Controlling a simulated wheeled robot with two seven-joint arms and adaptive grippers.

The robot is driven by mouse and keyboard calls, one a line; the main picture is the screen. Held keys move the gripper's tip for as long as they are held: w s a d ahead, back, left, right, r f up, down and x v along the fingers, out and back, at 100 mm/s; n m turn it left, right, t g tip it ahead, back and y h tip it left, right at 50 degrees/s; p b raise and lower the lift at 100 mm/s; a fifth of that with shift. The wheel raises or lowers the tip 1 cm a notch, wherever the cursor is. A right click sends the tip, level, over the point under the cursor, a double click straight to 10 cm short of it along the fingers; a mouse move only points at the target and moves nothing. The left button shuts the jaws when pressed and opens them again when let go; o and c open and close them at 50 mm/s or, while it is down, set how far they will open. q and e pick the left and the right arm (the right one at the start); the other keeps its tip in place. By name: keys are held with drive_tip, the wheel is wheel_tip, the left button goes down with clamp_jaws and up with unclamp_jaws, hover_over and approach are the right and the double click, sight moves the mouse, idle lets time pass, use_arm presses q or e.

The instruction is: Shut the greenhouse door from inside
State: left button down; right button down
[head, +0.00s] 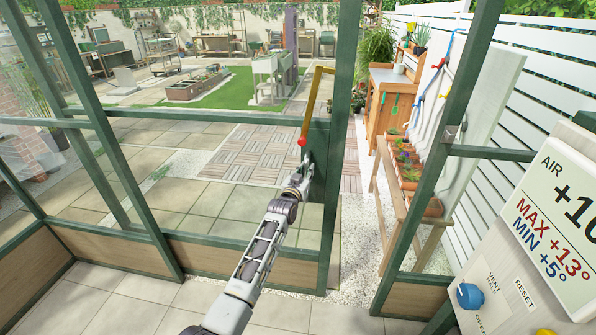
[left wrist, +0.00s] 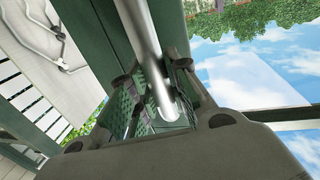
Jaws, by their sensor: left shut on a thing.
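The greenhouse door (head: 338,150) has a green frame, clear glass and a wooden lower panel. It stands ajar, with a gap between its right edge and the green door post (head: 430,150). My left gripper (head: 304,168) is at the door's right stile, shut on the silver door handle. In the left wrist view the silver handle (left wrist: 149,55) runs between the fingers of my left gripper (left wrist: 160,100). A yellow bar with a red end (head: 313,105) stands just above the gripper; I cannot tell how it is fixed. My right gripper is not in view.
A panel with a temperature display (head: 555,200) and a blue knob (head: 468,296) stands close at the right. Through the gap show white gravel and a wooden bench with pots (head: 415,185). The paved floor (head: 110,310) inside is clear.

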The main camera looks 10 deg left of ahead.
use_arm(q)
drive_tip(key=shift+d, duration=0.5)
drive_tip(key=c, duration=1.3)
unclamp_jaws()
drive_tip(key=shift+a, duration=0.1)
drive_tip(key=shift+s, duration=0.15)
drive_tip(key=shift+v, duration=5.85)
